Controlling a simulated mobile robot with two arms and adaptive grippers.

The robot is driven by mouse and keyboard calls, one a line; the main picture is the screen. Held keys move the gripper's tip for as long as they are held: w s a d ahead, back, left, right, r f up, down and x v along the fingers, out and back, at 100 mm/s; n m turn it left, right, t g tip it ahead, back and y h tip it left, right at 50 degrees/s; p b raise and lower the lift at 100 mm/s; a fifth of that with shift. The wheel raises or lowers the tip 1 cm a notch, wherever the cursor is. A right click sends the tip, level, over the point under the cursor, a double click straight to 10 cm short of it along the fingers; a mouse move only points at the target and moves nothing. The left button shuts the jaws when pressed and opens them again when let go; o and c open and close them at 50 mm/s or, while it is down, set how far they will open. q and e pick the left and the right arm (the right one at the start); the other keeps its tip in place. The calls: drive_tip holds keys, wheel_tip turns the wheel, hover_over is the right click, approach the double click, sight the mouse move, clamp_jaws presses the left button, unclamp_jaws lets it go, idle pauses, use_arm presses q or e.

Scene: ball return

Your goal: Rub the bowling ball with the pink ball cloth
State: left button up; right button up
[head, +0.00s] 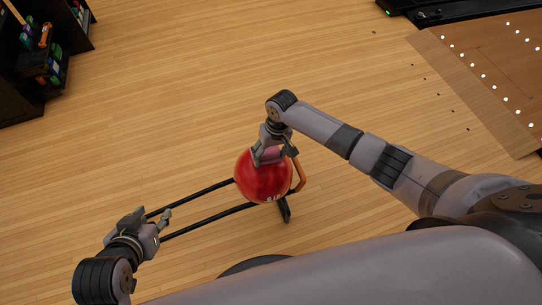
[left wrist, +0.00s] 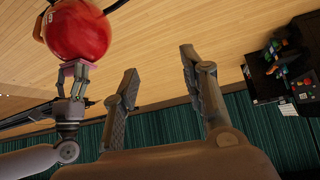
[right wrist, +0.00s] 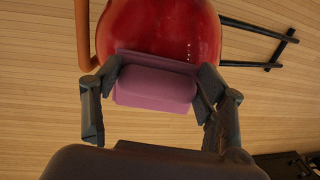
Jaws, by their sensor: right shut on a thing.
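The red bowling ball (head: 262,180) rests on a rack with two dark rails; it also shows in the left wrist view (left wrist: 78,30) and the right wrist view (right wrist: 165,25). My right gripper (head: 270,156) is shut on the pink ball cloth (right wrist: 155,88), at the side of the ball facing it. The cloth looks to be against the ball's surface or very close to it. A sliver of the cloth shows between the fingers in the left wrist view (left wrist: 75,70). My left gripper (head: 155,220) is open and empty, near the rails' left end, apart from the ball.
The dark rails (head: 203,190) run left from the ball, with an orange curved bar (head: 300,175) at its right. Dark shelves (head: 50,60) stand at the far left. A lane with white dots (head: 490,75) is at the upper right. The wooden floor between is clear.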

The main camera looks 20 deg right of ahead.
use_arm(q)
drive_tip(key=shift+w+r, duration=0.1)
drive_tip(key=shift+w, duration=0.05)
use_arm(e)
drive_tip(key=shift+r+p, duration=0.3)
drive_tip(key=shift+p, duration=0.15)
use_arm(q)
drive_tip(key=s+a+f+g+y+p, duration=0.1)
drive_tip(key=s+a+f+g+p, duration=0.2)
drive_tip(key=s, duration=0.6)
use_arm(e)
drive_tip(key=shift+d+r+b, duration=0.15)
drive_tip(key=shift+r+b, duration=0.45)
drive_tip(key=shift+r, duration=0.15)
drive_tip(key=shift+r+p, duration=0.35)
drive_tip(key=shift+p, duration=0.05)
drive_tip(key=r+p, duration=0.2)
drive_tip(key=p, duration=0.1)
drive_tip(key=shift+d+r, duration=0.2)
drive_tip(key=shift+r, duration=0.1)
drive_tip(key=shift+r+p, duration=0.2)
drive_tip(key=shift+p, duration=0.3)
use_arm(q)
wheel_tip(320, 180, down, 11)
drive_tip(key=w+g, duration=0.1)
drive_tip(key=g, duration=0.1)
drive_tip(key=shift+w+d, duration=0.3)
drive_tip(key=shift+d, duration=0.1)
